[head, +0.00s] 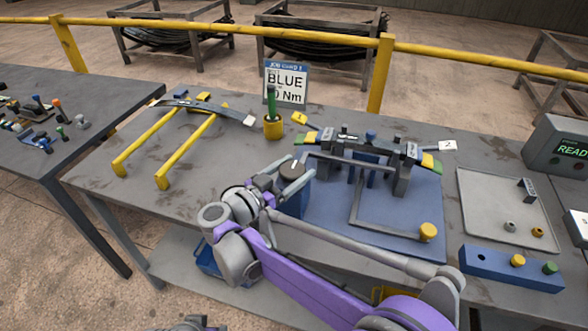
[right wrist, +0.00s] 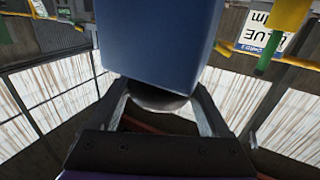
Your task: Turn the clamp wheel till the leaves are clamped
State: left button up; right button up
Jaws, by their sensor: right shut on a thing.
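The clamp wheel is a dark round knob (head: 293,166) on a blue block (head: 296,197) at the left of the blue clamp fixture (head: 400,208). My right gripper (head: 291,176) is shut on the wheel, its fingers on either side of it. In the right wrist view the dark wheel (right wrist: 158,98) sits between the fingers, partly hidden by the blue block (right wrist: 158,40). The stacked leaves (head: 367,147) lie across the fixture's grey uprights, with green and yellow marks at their ends. Whether the leaves are pressed tight I cannot tell. My left gripper's fingers do not show.
A grey bar with a yellow knob (head: 428,232) lies in front of the uprights. Yellow rails (head: 190,148) carry another leaf at left. A green-handled tool stands in a yellow holder (head: 273,127). At right are a grey tray (head: 487,239), a blue block (head: 500,268) and a READY box (head: 562,140).

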jog(key=o, duration=1.2)
jog(key=v, duration=1)
jog(key=shift+s+a, duration=0.2)
jog(key=shift+s, duration=0.1)
jog(key=shift+r, duration=0.1)
